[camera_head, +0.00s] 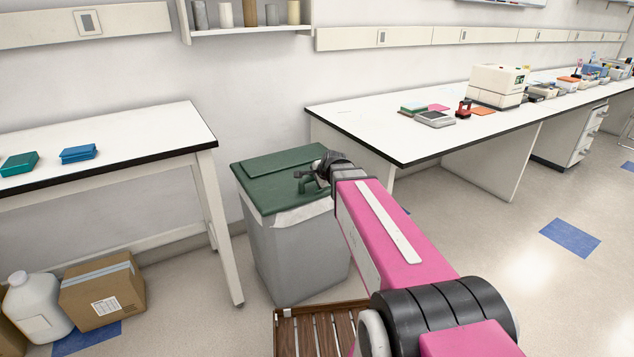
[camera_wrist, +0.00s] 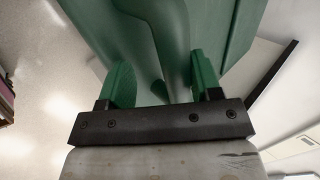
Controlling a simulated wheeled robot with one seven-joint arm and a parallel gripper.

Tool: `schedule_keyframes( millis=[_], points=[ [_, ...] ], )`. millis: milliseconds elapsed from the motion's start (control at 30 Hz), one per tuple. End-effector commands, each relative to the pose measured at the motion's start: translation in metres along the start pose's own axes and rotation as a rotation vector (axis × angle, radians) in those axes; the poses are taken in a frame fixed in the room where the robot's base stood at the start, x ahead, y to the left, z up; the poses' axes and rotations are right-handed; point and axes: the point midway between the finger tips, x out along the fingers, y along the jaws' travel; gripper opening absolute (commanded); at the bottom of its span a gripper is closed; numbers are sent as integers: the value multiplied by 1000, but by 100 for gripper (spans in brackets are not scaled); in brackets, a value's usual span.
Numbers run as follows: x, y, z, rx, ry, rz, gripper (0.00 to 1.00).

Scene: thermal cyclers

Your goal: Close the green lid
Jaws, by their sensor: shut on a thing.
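The green lid (camera_head: 270,183) lies over the top of a grey bin (camera_head: 290,255) in the head view. It looks nearly flat; I cannot tell whether a small gap is left under its front edge. My gripper (camera_head: 309,181) is at the lid's front right part, at a green handle. In the wrist view my gripper (camera_wrist: 162,82) has one green finger on each side of the green handle (camera_wrist: 165,38) and is shut on it. The lid's green surface (camera_wrist: 215,25) fills the upper part of that view. My arm hides the bin's right side.
A white liner (camera_head: 305,213) shows below the lid's front edge. A white table (camera_head: 110,140) stands left and a long bench (camera_head: 400,140) right. A cardboard box (camera_head: 102,290) and a white jug (camera_head: 38,305) are on the floor. A slatted wooden piece (camera_head: 315,330) is in front.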

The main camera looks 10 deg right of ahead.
Motion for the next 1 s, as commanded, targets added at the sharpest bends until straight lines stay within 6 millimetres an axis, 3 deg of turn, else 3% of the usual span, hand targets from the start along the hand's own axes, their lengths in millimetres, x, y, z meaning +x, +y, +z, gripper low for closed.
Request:
schedule_keyframes(
  millis=[167, 600, 800, 1000],
  points=[
    [-11, 3, 2, 0, -2, 4, 51],
    [-86, 2, 1, 0, 1, 0, 51],
    [-104, 1, 0, 0, 0, 0, 51],
    [-108, 1, 0, 0, 0, 1, 51]
  ],
)
